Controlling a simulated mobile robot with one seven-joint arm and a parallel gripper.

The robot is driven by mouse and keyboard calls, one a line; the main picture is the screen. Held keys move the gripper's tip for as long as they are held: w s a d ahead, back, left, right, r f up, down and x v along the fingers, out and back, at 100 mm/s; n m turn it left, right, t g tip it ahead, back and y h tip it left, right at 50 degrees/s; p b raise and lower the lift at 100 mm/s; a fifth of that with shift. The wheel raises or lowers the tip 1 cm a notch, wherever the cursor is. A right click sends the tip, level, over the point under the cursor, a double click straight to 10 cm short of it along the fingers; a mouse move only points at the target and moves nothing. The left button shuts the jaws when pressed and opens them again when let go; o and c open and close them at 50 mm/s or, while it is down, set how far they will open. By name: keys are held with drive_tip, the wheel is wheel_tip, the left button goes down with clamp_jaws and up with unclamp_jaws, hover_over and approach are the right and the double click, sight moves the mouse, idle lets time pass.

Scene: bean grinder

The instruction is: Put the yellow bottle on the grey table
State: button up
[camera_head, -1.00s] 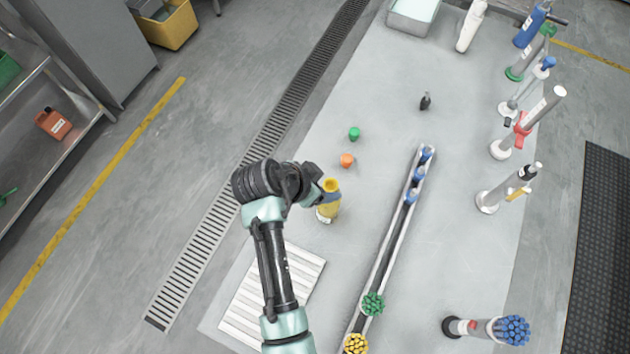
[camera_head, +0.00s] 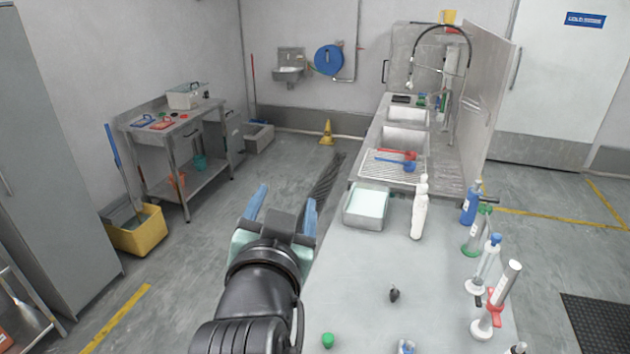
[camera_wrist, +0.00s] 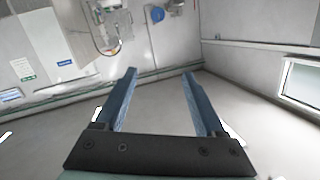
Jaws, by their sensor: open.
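My gripper (camera_head: 283,212) is open and empty, raised at the left edge of the grey table (camera_head: 374,260) and pointing forward across the room. In the wrist view its two blue fingers (camera_wrist: 158,95) stand apart with only walls and floor beyond them. The yellow bottle is not in view in either present frame. The near part of the grey table is below the head view, and my arm covers some of the lower left.
On the table stand a tray (camera_head: 366,208), a white bottle (camera_head: 419,212), a small dark item (camera_head: 394,294), a green cap (camera_head: 328,340) and several tool holders along the right edge. A sink bench (camera_head: 400,140) adjoins the far end. The table's middle is mostly clear.

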drive_tip(key=s+d+r+n+t, duration=0.1)
drive_tip(key=s+r+t, duration=0.2)
drive_tip(key=r, duration=0.6)
drive_tip(key=s+d+r+n+t, duration=0.1)
drive_tip(key=s+r+t, duration=0.3)
drive_tip(key=s+r, duration=0.3)
drive_tip(key=s+d+r+n+t, duration=0.1)
drive_tip(key=s+r, duration=0.4)
drive_tip(key=r, duration=0.8)
drive_tip(key=d+t, duration=0.1)
drive_tip(key=t, duration=0.1)
drive_tip(key=shift+s+r+n+t, duration=0.2)
drive_tip(key=shift+s+n+t, duration=0.1)
drive_tip(key=shift+t, duration=0.1)
